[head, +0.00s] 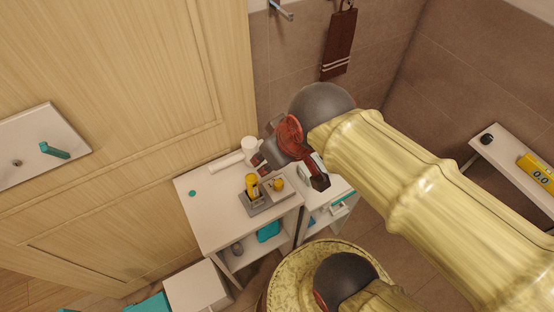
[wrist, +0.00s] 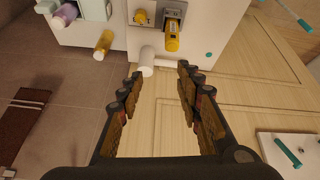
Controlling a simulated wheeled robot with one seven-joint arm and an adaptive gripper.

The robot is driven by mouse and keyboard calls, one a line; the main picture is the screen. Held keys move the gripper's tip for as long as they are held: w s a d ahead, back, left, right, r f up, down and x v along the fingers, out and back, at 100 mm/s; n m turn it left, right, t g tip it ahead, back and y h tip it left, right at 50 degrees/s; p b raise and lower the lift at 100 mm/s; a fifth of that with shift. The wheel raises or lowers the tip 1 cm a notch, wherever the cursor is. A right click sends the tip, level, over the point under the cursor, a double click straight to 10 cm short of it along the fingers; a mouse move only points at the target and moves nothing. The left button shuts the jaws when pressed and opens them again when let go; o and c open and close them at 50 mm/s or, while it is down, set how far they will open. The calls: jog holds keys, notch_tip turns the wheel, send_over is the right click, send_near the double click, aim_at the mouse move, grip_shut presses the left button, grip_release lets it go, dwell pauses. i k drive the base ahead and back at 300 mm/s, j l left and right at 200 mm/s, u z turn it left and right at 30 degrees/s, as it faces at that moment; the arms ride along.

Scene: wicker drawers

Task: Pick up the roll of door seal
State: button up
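A white roll (head: 249,145) stands at the back edge of the white cabinet top, with a thin white length (head: 226,161) lying beside it to the left; I take this as the door seal, though its details are too small to be sure. In the wrist view, the white roll (wrist: 147,62) and the white length (wrist: 173,60) show just beyond the fingertips. My gripper (wrist: 160,71) is open and empty, with its fingers on either side of the view. The roll appears ahead of the left fingertip, and I see no contact.
A grey holder (head: 263,205) with a yellow bottle (head: 252,183) and a round yellow item (head: 277,184) stands on the white cabinet (head: 215,220). A wooden door (head: 110,120) rises behind at left. A dark red towel (head: 339,45) hangs on the tiled wall.

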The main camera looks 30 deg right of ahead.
aim_at(237, 248)
jog(key=k+u, duration=0.25)
jog(key=j+u, duration=0.25)
jog(key=k+l, duration=0.1)
jog(key=l, duration=0.35)
jog(key=k+l, duration=0.1)
jog(key=l, duration=0.35)
jog(key=k+l, duration=0.1)
jog(key=l, duration=0.85)
jog(key=k+l, duration=0.15)
jog(key=l, duration=0.3)
jog(key=i, duration=0.4)
